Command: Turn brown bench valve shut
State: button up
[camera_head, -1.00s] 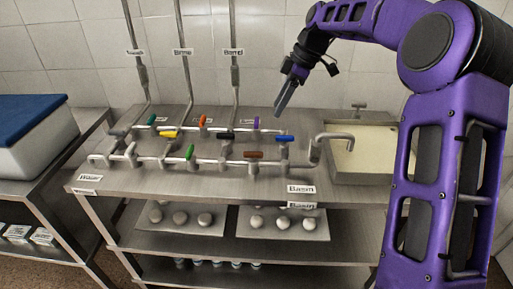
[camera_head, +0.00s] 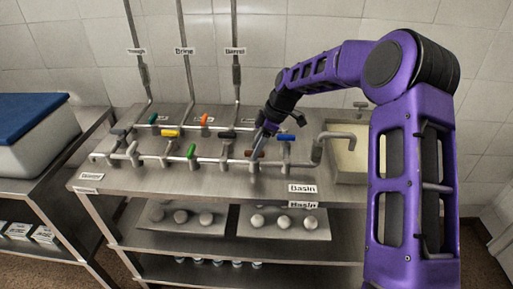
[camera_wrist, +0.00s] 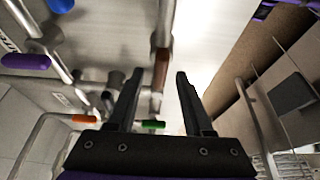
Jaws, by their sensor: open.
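The brown valve handle (camera_wrist: 161,66) shows in the wrist view between and just beyond my fingertips, lengthwise in line with the grey pipe. In the head view, the brown handle (camera_head: 249,154) lies on the front pipe run of the steel bench, partly hidden by my fingers. My gripper (camera_head: 257,149) points down at it from above. In the wrist view, my gripper (camera_wrist: 160,75) is open, with a finger on each side of the handle's line. I cannot tell whether either finger touches it.
Close by are a blue handle (camera_head: 286,138), a black handle (camera_head: 228,134) and a green handle (camera_head: 191,151). Orange and yellow (camera_head: 170,133) handles sit farther left. A bent spout (camera_head: 330,136) and basin (camera_head: 350,160) stand to the right. The bench front (camera_head: 215,182) is clear.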

jog(key=shift+f, duration=0.2)
jog(key=shift+c, duration=0.2)
grip_shut()
